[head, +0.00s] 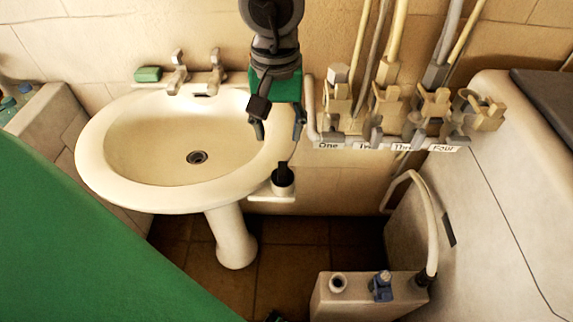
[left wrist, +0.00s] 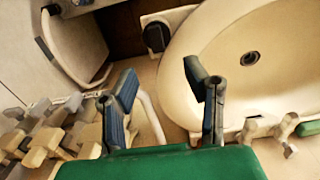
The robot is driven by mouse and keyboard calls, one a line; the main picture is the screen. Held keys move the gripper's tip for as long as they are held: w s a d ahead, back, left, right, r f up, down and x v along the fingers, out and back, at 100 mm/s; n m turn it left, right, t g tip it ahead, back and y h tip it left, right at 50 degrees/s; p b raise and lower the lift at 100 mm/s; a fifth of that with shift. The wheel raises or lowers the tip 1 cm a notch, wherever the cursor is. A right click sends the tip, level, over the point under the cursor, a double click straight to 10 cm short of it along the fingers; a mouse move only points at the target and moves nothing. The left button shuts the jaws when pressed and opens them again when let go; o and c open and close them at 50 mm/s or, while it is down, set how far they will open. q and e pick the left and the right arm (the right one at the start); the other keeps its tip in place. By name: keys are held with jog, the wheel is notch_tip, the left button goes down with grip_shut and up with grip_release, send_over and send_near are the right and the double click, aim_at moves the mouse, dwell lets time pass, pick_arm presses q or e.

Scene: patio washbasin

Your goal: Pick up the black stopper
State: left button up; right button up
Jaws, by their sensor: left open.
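The black stopper (head: 283,172) stands in a small white holder (head: 284,190) at the right side of the washbasin (head: 92,150). In the left wrist view the dark stopper (left wrist: 155,38) shows near the top, beside the basin rim. My left gripper (head: 279,127) is open and empty, above the stopper and apart from it, over the right rim of the basin. In the left wrist view its two fingers (left wrist: 160,76) are spread, with the stopper beyond their tips. The stopper's lower part is hidden in the holder. My right gripper is not in view.
Taps (head: 195,78) and a green soap bar (head: 148,74) are at the basin's back. Several valves with labels (head: 385,147) and pipes line the wall at right. A pale box (head: 355,300) with a blue-topped item stands lower right. The basin bowl is empty.

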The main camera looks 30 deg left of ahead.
pick_arm(q)
jog(key=b, duration=0.1)
send_over(284, 171)
jog(key=f, duration=0.5)
jog(key=shift+a, duration=0.4)
jog(key=shift+w+d+f, duration=0.15)
jog(key=shift+d+f, duration=0.2)
jog(key=shift+f, duration=0.05)
jog(key=f, duration=0.1)
jog(key=f+b, duration=0.1)
jog(key=f, duration=0.1)
jog(key=f+b, duration=0.1)
jog(key=shift+s+a+f, duration=0.15)
jog(key=shift+s+f, duration=0.05)
jog(key=shift+s, duration=0.05)
jog(key=shift+w+a+f, duration=0.1)
jog(key=shift+a+f, duration=0.05)
jog(key=shift+f, duration=0.25)
jog(key=shift+r, duration=0.1)
jog(key=shift+d, duration=0.2)
jog(key=c, duration=0.7)
jog(key=shift+d, duration=0.15)
grip_shut()
